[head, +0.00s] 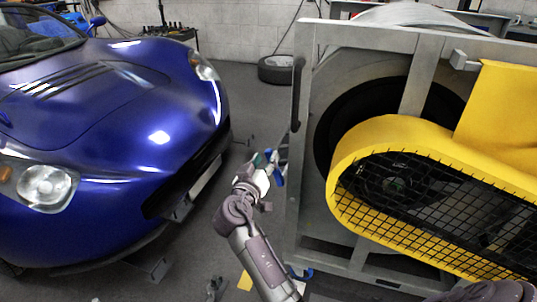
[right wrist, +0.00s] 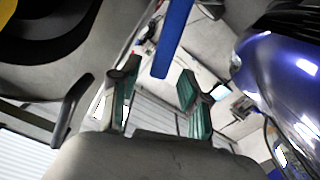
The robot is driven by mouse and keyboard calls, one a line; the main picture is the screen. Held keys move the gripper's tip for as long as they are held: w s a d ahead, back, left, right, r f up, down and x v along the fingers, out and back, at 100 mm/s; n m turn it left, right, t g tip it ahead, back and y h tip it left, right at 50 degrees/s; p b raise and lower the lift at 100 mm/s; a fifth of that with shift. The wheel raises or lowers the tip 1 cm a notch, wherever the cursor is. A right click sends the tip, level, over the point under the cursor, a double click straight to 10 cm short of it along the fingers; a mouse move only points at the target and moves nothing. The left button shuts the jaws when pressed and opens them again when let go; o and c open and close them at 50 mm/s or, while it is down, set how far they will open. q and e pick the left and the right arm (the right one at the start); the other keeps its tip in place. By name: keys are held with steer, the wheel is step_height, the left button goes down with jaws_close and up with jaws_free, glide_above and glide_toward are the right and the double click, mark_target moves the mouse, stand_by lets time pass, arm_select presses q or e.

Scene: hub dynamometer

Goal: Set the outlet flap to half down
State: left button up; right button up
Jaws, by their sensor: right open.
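I cannot pick out the outlet flap for certain in either view. The yellow fan housing (head: 375,135) with its black mesh guard stands at the right of the head view, and its duct (head: 500,110) rises to the right edge, cut off there. A small grey block (head: 462,60) sits beside the duct's top. My right gripper (head: 268,164) is left of the housing, apart from it, beside the grey frame. In the right wrist view its green-padded fingers (right wrist: 158,92) are spread. A blue bar (right wrist: 174,38) shows beyond them; I cannot tell how far. My left gripper is not in view.
The grey metal frame (head: 305,60) carries a dark upright handle (head: 297,95), also in the right wrist view (right wrist: 70,105). A blue car (head: 120,120) fills the left. A tyre (head: 275,70) lies at the back wall. Floor shows between car and frame.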

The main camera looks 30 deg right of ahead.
steer(key=v, duration=0.4)
stand_by(0.4)
